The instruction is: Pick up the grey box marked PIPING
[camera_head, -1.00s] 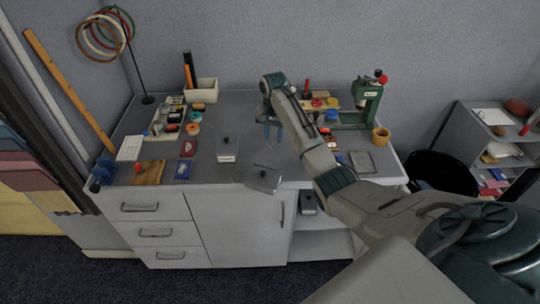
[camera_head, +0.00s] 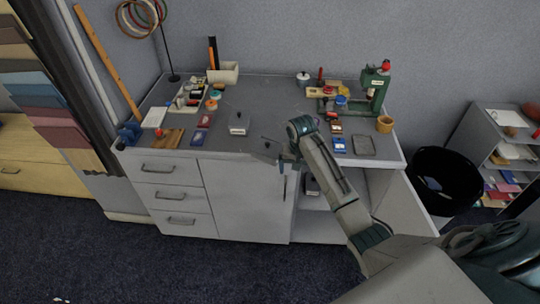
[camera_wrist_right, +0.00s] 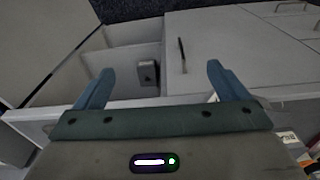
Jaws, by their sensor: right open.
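One grey box (camera_head: 238,124) with a pale label stands on the middle of the table. My left gripper is out of view.
A green press (camera_head: 376,88) stands at the table's back right, with a tan cup (camera_head: 385,124) near it. Small parts and trays crowd the left side. A cabinet door (camera_head: 240,195) closes the middle front. A black bin (camera_head: 445,182) stands at right.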

